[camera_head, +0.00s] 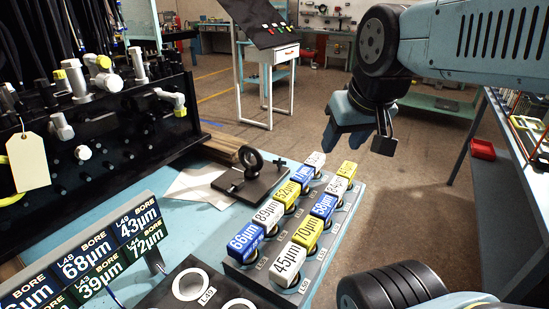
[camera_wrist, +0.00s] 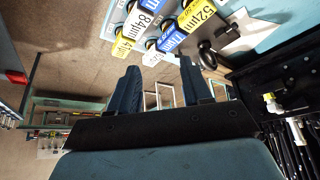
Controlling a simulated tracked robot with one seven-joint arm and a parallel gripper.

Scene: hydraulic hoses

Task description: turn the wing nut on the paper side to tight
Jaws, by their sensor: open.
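A black fixture plate (camera_head: 250,187) lies on the light-blue bench in the head view, with a black ring (camera_head: 251,160) upright on it. A small dark cross-shaped part (camera_head: 280,161) is at its far right, and a small dark piece (camera_head: 237,186) is at its near left, beside the white paper (camera_head: 197,188). I cannot tell clearly which small part is the wing nut or how tight it is. In the wrist view the ring (camera_wrist: 207,54) and paper (camera_wrist: 238,36) show beyond the right finger. My gripper (camera_head: 361,137) is open and empty, right of the fixture and apart from it; its fingers (camera_wrist: 158,84) also show in the wrist view.
A rack of labelled blue, yellow and white blocks (camera_head: 308,222) stands between my arm and the fixture. A black hose rack (camera_head: 92,135) with fittings fills the left. Bore signs (camera_head: 85,262) stand at the front left. Open floor lies behind the bench.

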